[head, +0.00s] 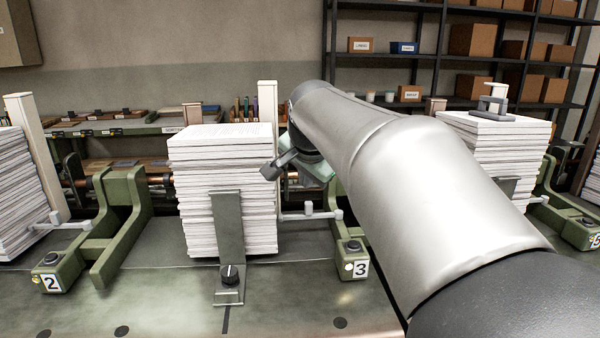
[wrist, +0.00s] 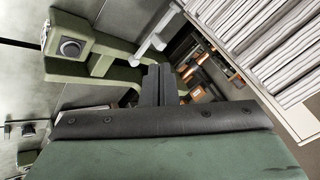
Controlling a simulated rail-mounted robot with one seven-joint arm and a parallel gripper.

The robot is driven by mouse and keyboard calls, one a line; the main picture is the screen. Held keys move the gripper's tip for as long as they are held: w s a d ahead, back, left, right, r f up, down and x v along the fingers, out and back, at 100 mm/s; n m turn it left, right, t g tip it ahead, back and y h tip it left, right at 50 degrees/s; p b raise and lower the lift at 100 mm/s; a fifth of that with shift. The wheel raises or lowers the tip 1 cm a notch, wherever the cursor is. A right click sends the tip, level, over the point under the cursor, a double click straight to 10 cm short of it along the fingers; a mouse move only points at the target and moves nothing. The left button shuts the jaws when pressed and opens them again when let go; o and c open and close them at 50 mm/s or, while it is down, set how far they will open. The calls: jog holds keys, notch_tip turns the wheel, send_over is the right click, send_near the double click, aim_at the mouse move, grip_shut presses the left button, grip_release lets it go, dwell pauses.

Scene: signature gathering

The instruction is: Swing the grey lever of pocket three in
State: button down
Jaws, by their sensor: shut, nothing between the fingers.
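The grey lever of pocket three (head: 310,214) is a short bar with an upright peg. In the head view it reaches from the green bracket marked 3 (head: 340,205) left to the side of the middle paper stack (head: 225,180). My gripper (head: 270,171) is above the lever at the stack's upper right edge, its fingers shut and empty. In the wrist view the fingers (wrist: 158,74) are together, and the lever (wrist: 148,48) lies just beyond their tips, seemingly apart from them. The stack (wrist: 270,40) fills the upper right there. My arm hides part of the area behind the bracket.
An upright clamp plate (head: 230,235) stands before the middle stack. Pocket two's bracket (head: 115,225) is at left, and another stack (head: 490,150) with a grey handled object on top is at right. Shelves with boxes (head: 475,40) stand behind. The front deck is mostly clear.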

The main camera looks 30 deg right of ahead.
jog(key=shift+v, duration=1.05)
jog(key=s+a+f+n+g+y+p, duration=0.1)
jog(key=s+a+f+n+g, duration=0.1)
jog(key=s+a+f+n, duration=0.2)
jog(key=s+a+f+n+g+y+p, duration=0.1)
jog(key=s+a+f+n, duration=0.4)
jog(key=s+f, duration=0.6)
jog(key=s+a+f+n+g+y+p, duration=0.1)
jog(key=s+a+f+n+g+p, duration=0.2)
jog(key=s+f, duration=0.4)
jog(key=shift+s+a+f+n, duration=0.2)
jog(key=shift+a+f+n, duration=0.4)
jog(key=shift+a+n, duration=0.45)
